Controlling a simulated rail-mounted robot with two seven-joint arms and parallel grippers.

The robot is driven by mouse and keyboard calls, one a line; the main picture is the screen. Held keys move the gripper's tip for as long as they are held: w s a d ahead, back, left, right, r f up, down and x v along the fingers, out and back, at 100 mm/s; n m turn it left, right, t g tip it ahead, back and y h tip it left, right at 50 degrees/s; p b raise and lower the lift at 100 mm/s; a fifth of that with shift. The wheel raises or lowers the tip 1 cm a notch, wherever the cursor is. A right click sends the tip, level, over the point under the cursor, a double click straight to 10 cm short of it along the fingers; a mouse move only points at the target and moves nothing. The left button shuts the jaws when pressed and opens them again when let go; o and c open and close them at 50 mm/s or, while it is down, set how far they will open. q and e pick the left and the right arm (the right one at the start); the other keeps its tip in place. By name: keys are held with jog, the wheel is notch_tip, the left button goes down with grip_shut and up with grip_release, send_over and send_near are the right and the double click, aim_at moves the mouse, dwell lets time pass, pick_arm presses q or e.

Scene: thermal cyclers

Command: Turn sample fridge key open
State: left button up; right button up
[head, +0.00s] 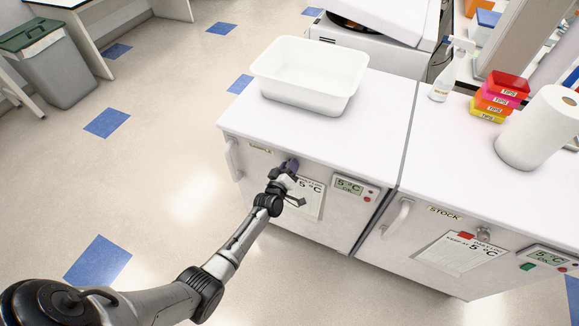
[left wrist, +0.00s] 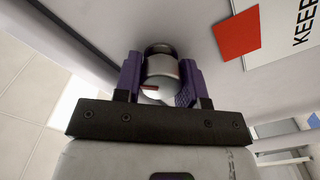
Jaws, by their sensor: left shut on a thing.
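The left white fridge (head: 340,218) has its front toward me, with a small label (head: 260,148) too small to read, a handle (head: 232,160) at its left and a posted sheet (head: 312,200). My left gripper (head: 290,168) is at the upper front of this fridge and hides its lock in the head view. In the left wrist view, its purple fingers (left wrist: 160,82) are shut on the silver round key (left wrist: 161,66), one finger on each side. A small red mark shows on the key's end. The fridge door looks closed. My right gripper is not in view.
A white tub (head: 310,82) stands on the left fridge. The STOCK fridge (head: 400,255) stands to its right with its own lock (head: 483,232). A spray bottle (head: 447,75), tip boxes (head: 500,95) and a paper roll (head: 540,125) stand on it. The floor in front is clear.

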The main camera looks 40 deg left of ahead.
pick_arm(q)
jog(key=n+b, duration=0.1)
jog(key=n, duration=0.3)
jog(key=shift+f+n, duration=0.15)
jog(key=shift+n, duration=0.15)
jog(key=shift+n+b, duration=0.45)
jog(key=shift+n, duration=1.85)
jog(key=o, duration=0.9)
jog(key=shift+s+d, duration=0.1)
jog(key=shift+s, duration=0.45)
jog(key=p+v, duration=0.3)
jog(key=v, duration=0.9)
jog(key=shift+s, duration=0.4)
